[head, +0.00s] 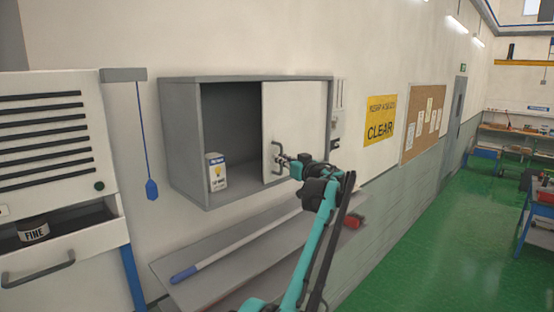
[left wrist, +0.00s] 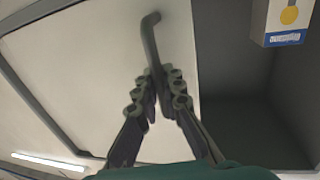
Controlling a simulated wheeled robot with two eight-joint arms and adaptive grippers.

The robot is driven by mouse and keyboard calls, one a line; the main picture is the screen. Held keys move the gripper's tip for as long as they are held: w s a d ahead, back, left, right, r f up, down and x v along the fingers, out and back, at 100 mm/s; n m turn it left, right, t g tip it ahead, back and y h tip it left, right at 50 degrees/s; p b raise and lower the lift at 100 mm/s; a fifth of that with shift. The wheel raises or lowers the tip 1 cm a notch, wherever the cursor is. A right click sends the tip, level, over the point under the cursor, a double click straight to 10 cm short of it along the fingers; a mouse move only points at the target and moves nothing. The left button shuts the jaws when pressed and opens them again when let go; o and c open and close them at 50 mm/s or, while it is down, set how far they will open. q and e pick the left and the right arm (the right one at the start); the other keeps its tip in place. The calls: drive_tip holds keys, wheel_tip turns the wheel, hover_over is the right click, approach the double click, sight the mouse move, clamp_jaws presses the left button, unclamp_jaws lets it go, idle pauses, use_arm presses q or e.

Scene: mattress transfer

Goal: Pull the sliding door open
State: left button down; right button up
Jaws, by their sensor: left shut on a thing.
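The white sliding door (head: 297,115) covers the right part of a grey wall cabinet (head: 185,130); the left part is open. In the left wrist view, the fingers (left wrist: 160,80) close around the handle (left wrist: 150,38), with the pale door (left wrist: 80,70) behind. The fingers hide part of the handle. My right gripper is in neither view.
A white box with a yellow bulb picture (head: 216,174) stands inside the open left part. Below the cabinet is a grey shelf (head: 225,270) with a long blue-ended rod (head: 215,261). A blue pull cord (head: 147,150) hangs to the left.

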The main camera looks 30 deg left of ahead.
use_arm(q)
drive_tip(key=shift+w, duration=0.2)
idle(0.3)
drive_tip(key=c, duration=1.6)
unclamp_jaws()
drive_tip(key=v, duration=1.1)
drive_tip(key=shift+s+d, duration=0.2)
drive_tip(key=shift+d, duration=0.2)
drive_tip(key=shift+f, duration=0.1)
